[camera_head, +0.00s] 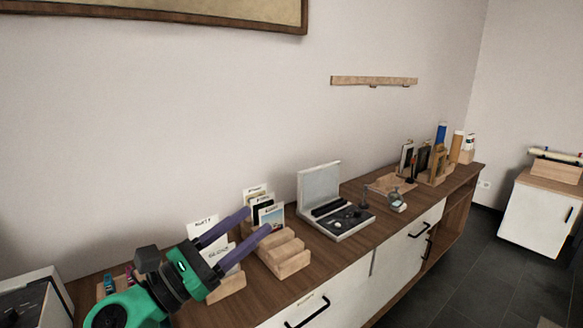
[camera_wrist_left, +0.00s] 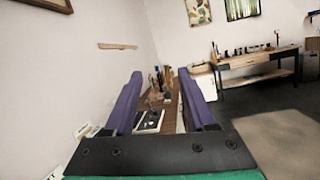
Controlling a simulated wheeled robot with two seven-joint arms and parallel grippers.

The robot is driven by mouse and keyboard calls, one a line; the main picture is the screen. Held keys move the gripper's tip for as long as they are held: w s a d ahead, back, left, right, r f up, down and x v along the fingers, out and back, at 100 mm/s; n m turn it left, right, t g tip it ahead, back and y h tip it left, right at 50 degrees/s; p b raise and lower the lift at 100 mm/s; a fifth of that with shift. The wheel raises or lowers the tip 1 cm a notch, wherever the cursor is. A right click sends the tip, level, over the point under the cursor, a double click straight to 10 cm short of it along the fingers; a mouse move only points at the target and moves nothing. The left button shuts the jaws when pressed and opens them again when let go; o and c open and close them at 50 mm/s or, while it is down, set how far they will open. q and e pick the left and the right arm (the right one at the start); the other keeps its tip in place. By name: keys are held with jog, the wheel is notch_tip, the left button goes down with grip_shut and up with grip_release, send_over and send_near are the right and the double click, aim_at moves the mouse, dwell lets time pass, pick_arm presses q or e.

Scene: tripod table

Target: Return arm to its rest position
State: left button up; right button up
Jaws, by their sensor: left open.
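My left gripper (camera_head: 259,226) comes in from the lower left in the head view, with a green and black wrist and two purple fingers. The fingers are apart with nothing between them. They point right and slightly up, in front of the card holders on the wooden sideboard (camera_head: 338,250). In the left wrist view the two purple fingers (camera_wrist_left: 162,95) stand wide apart, with the sideboard top seen between them. My right gripper is in neither view.
Wooden holders with cards (camera_head: 264,207) stand near the fingers. An open grey case (camera_head: 338,218) sits further right. Books and bottles (camera_head: 437,152) stand at the far end. A wooden rail (camera_head: 373,81) is on the wall. Open floor (camera_head: 480,270) lies at right.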

pick_arm(q)
jog(key=w+a+f+n+t+y, duration=0.25)
jog(key=a+n+y, duration=0.4)
jog(key=n, duration=0.55)
jog(key=w+a+f+n+t+y, duration=0.15)
jog(key=a+n+t+y, duration=0.4)
jog(key=n, duration=0.65)
jog(key=s+a+f+n+g+y, duration=0.2)
jog(key=a+f+n+g+y, duration=0.15)
jog(key=f+n, duration=0.3)
jog(key=s+a+f+n+g+y, duration=0.1)
jog(key=a+f+n+g+y, duration=0.25)
jog(key=f+n, duration=0.35)
jog(key=s+d+f+n+g+h, duration=0.2)
jog(key=s+f+n+g, duration=0.3)
jog(key=s+f, duration=0.45)
jog(key=s+d+f+n+g+h, duration=0.2)
jog(key=s+f+n+g, duration=0.1)
jog(key=s+f+g, duration=0.55)
jog(key=s+f, duration=0.3)
jog(key=f, duration=2.3)
jog(key=s+a+f+g, duration=0.1)
jog(key=s+a+f, duration=0.2)
jog(key=s+f, duration=1)
jog(key=s, duration=0.3)
jog(key=shift+s+a+f+y, duration=0.15)
jog(key=shift+f+y, duration=0.15)
